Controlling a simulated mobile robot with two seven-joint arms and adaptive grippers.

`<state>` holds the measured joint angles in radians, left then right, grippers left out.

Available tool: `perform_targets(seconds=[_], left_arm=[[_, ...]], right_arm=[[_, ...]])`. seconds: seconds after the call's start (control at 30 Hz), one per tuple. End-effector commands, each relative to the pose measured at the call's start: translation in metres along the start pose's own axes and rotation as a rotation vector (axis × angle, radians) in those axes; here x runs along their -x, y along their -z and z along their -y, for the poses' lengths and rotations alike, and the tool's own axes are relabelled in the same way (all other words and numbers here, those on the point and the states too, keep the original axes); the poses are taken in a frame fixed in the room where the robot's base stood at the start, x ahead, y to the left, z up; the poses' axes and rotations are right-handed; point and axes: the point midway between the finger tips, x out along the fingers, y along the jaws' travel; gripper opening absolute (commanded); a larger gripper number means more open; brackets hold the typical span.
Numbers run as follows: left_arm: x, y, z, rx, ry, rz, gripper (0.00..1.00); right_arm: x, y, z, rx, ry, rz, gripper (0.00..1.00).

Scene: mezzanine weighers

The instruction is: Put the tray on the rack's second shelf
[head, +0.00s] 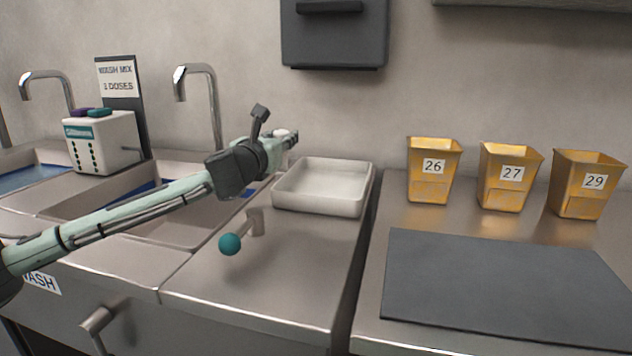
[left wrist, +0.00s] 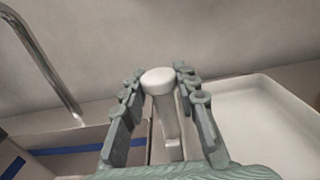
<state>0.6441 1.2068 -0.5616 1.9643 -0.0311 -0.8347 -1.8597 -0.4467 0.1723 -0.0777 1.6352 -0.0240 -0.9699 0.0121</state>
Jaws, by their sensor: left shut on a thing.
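The white tray (head: 323,209) is shallow and rectangular. It sits flat on the steel counter beside the sink, and part of it shows at the right of the left wrist view (left wrist: 266,113). My left gripper (head: 290,137) is by the tray's back left corner, apart from the tray as far as I can tell. Its fingers (left wrist: 160,100) are shut on a pale, round-topped thing (left wrist: 159,78) with a stem below it. I cannot tell what this thing is. The rack is not in view, nor is my right gripper.
Sink basins (head: 170,222) with taps (head: 208,110) lie at left, with a white dispenser box (head: 105,143) behind. A teal-knobbed lever (head: 229,243) stands on the counter in front of the tray. At right are a dark mat (head: 500,285) and yellow bins (head: 433,172).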

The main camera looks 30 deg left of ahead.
Motion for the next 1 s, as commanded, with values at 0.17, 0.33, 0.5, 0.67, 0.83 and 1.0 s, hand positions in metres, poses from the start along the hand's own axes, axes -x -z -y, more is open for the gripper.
perform_targets(seconds=[0.17, 0.33, 0.5, 0.67, 0.83, 1.0], left_arm=[[0.0, -0.001, 0.0, 0.001, 0.0, 0.001, 0.0], [0.002, -0.004, 0.0, 0.0, 0.0, 0.002, 0.0], [0.004, -0.021, -0.001, 0.002, -0.002, 0.005, 0.0], [0.004, -0.045, 0.0, 0.002, -0.001, 0.007, 0.0], [0.004, -0.076, 0.0, 0.003, 0.0, 0.007, 0.0], [0.039, -0.069, -0.001, -0.006, 0.0, 0.001, 0.0]], right_arm=[[0.0, 0.0, 0.0, 0.0, 0.0, 0.0, 0.4], [0.001, 0.0, -0.001, 0.001, -0.002, 0.0, 0.4], [-0.004, -0.006, -0.001, 0.008, -0.003, 0.008, 0.4], [-0.014, -0.016, -0.001, 0.021, -0.006, 0.017, 0.4], [-0.017, -0.018, 0.0, 0.023, -0.007, 0.019, 0.4], [-0.001, 0.002, 0.0, 0.0, 0.0, -0.005, 0.4]])
